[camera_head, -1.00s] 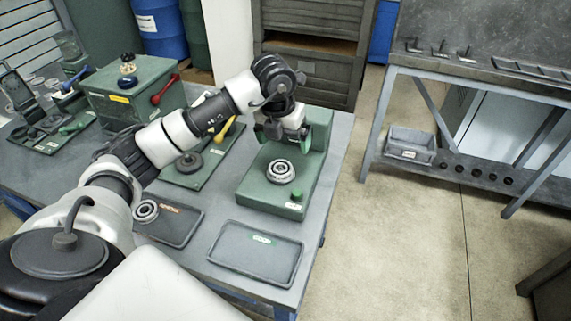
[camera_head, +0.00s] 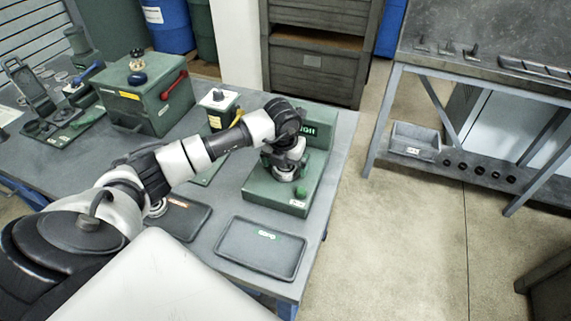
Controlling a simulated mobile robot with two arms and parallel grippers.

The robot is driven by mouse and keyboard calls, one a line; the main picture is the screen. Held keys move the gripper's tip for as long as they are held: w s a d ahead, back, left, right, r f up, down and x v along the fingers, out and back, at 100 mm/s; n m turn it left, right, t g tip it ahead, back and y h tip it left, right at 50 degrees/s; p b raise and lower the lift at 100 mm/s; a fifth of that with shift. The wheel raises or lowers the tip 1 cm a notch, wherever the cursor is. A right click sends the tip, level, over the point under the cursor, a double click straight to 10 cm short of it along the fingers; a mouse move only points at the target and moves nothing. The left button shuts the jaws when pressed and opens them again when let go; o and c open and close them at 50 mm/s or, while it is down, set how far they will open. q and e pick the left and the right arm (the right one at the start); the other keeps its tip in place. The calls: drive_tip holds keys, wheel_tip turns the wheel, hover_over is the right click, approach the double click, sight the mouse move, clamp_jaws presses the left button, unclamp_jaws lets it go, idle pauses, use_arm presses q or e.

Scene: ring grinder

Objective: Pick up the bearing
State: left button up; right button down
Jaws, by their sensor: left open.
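My left gripper (camera_head: 286,170) points down over the front of the green machine base (camera_head: 268,195), where a round metal bearing sits. The gripper covers most of that bearing, so I cannot tell whether the fingers are around it or just above it. The gripper is open. A second bearing (camera_head: 157,208) lies at the left end of the tray with a red label (camera_head: 188,226) and is partly hidden by my left arm. My right gripper is not in view.
An empty tray with a green label (camera_head: 250,262) lies at the table's front right. A green box with a red lever (camera_head: 145,100) and a dark-bodied device with a white top (camera_head: 218,101) stand further back. A shelf rack with a grey bin (camera_head: 414,142) stands right, across open floor.

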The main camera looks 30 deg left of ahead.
sight(288, 169)
use_arm(q)
drive_tip(key=c, duration=1.2)
drive_tip(key=shift+c, duration=0.2)
drive_tip(key=shift+w+r, duration=0.1)
drive_tip(key=shift+r, duration=0.25)
drive_tip(key=r+b, duration=0.1)
drive_tip(key=d+r+b, duration=0.1)
drive_tip(key=r, duration=0.1)
drive_tip(key=shift+r, duration=0.3)
drive_tip(key=d+r+b, duration=0.2)
drive_tip(key=d+r, duration=0.4)
drive_tip(key=d, duration=0.4)
drive_tip(key=shift+w+d+r+b, duration=0.25)
drive_tip(key=shift+d+r+b, duration=0.05)
drive_tip(key=shift+d+b, duration=0.1)
